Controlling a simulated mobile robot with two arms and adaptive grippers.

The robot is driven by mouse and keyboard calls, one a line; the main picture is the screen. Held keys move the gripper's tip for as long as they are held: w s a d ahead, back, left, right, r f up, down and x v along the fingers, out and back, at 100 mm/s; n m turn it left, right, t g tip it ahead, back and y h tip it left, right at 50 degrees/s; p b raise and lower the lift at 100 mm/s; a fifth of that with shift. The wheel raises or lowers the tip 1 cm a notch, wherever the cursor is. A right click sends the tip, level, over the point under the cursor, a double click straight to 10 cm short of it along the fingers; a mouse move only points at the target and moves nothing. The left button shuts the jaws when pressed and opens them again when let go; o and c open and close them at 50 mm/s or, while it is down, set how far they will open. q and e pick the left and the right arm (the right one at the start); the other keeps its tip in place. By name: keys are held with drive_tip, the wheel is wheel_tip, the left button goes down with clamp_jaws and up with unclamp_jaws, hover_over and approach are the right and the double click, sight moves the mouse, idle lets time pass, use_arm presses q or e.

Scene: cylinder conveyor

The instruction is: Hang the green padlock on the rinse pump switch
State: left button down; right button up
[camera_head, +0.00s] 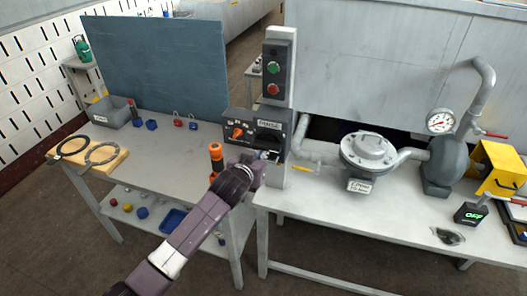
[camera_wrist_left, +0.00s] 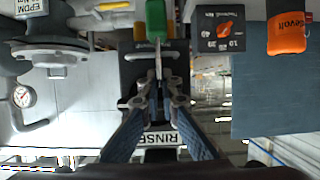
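The rinse pump switch (camera_head: 270,138) is a dark box with a white label on the grey post. Its RINSE label (camera_wrist_left: 160,140) shows between the fingers in the left wrist view, which looks upside down. My left gripper (camera_head: 262,168) is close in front of the switch and covers its lower part. In the wrist view the left fingertips (camera_wrist_left: 158,92) are closed around a thin metal shackle. The green padlock (camera_wrist_left: 157,20) extends from it, body away from the fingers. I cannot tell if the shackle passes through the switch. My right gripper is not in view.
A box with an orange knob (camera_head: 237,130) adjoins the switch at left. An orange-and-black handle (camera_head: 216,155) stands close to my left arm. A red padlock (camera_head: 178,121) and another padlock (camera_head: 193,123) are on the left table. The pump (camera_head: 368,150) occupies the right bench.

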use_arm(q)
drive_tip(key=shift+s+a+r+p, duration=0.2)
drive_tip(key=shift+s+r+p, duration=0.1)
drive_tip(key=shift+s+r, duration=0.45)
drive_tip(key=shift+s+a+f, duration=0.1)
drive_tip(key=shift+s, duration=0.05)
drive_tip(key=s, duration=0.1)
drive_tip(key=s+p, duration=0.1)
drive_tip(key=s+a+p, duration=0.1)
drive_tip(key=shift+f, duration=0.25)
drive_tip(key=shift+f, duration=0.1)
